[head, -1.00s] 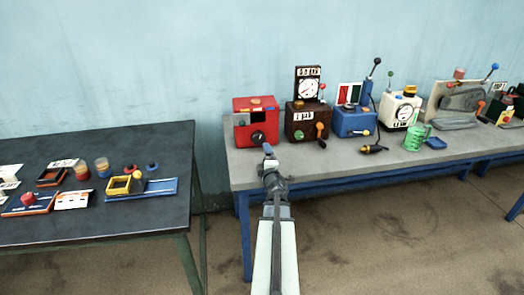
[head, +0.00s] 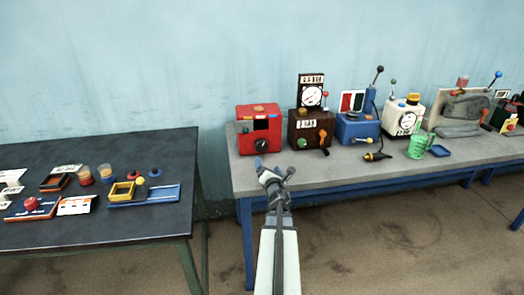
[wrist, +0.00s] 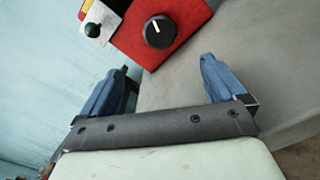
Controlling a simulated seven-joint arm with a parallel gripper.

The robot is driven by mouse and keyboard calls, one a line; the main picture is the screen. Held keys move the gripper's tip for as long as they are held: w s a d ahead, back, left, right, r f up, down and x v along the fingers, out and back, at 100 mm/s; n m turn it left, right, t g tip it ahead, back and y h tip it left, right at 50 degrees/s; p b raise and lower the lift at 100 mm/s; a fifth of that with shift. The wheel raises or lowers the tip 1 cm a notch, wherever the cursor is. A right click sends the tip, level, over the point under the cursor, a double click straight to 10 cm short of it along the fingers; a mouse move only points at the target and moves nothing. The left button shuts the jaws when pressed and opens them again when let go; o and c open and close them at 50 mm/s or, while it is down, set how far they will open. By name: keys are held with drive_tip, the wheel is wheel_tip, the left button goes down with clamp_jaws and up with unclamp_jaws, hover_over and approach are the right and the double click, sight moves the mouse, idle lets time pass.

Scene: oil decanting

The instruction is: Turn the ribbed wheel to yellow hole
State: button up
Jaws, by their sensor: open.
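The red box (head: 258,112) stands at the left end of the grey table. A black round knob (head: 262,145) sits low on its front; it also shows in the wrist view (wrist: 160,38), with a short white mark on its face. Ribs on the knob are too small to make out. I cannot make out a yellow hole; a small yellowish patch is on the box top.
To the right stand a brown box with a dial (head: 312,128), a blue box (head: 356,128), a white gauge box (head: 403,118) and a green mug (head: 419,145). A dark table (head: 60,240) with small parts is at left. The grey tabletop (head: 310,172) is clear in front.

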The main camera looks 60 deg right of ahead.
sight(262, 148)
drive_tip(key=shift+w+d, duration=0.15)
drive_tip(key=x, duration=1.3)
drive_tip(key=shift+w+d, duration=0.1)
drive_tip(key=shift+c, duration=0.4)
drive_tip(key=c, duration=1)
drive_tip(key=shift+o, duration=0.2)
